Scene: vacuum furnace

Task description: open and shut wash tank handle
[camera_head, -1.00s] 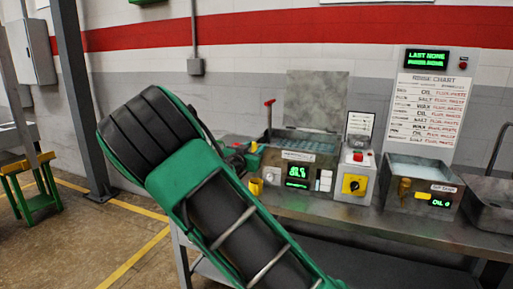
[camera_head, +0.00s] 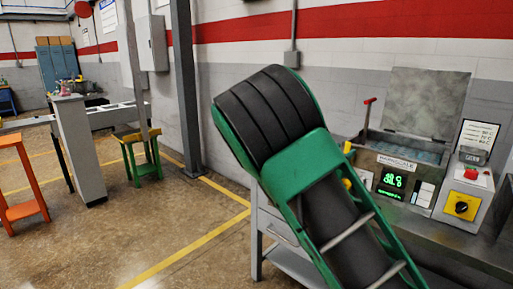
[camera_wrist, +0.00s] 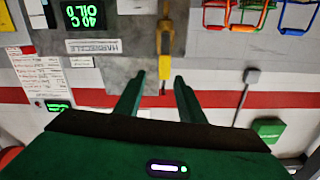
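The wash tank (camera_head: 405,172) is a grey metal box on a bench at the right of the head view, with a green display on its front. Its grey lid (camera_head: 425,103) stands raised behind it. A lever handle with a red grip (camera_head: 367,116) sticks up at the tank's left side. In the wrist view my gripper (camera_wrist: 158,76) has its two green fingers apart, with a gap between them. A yellow and dark upright part (camera_wrist: 165,42) shows beyond the fingertips; I cannot tell whether they touch. In the head view my arm hides the fingers.
A grey post (camera_head: 185,90), a green stool (camera_head: 141,155) and an orange stand (camera_head: 22,190) are at the left. The floor between them and the bench is open.

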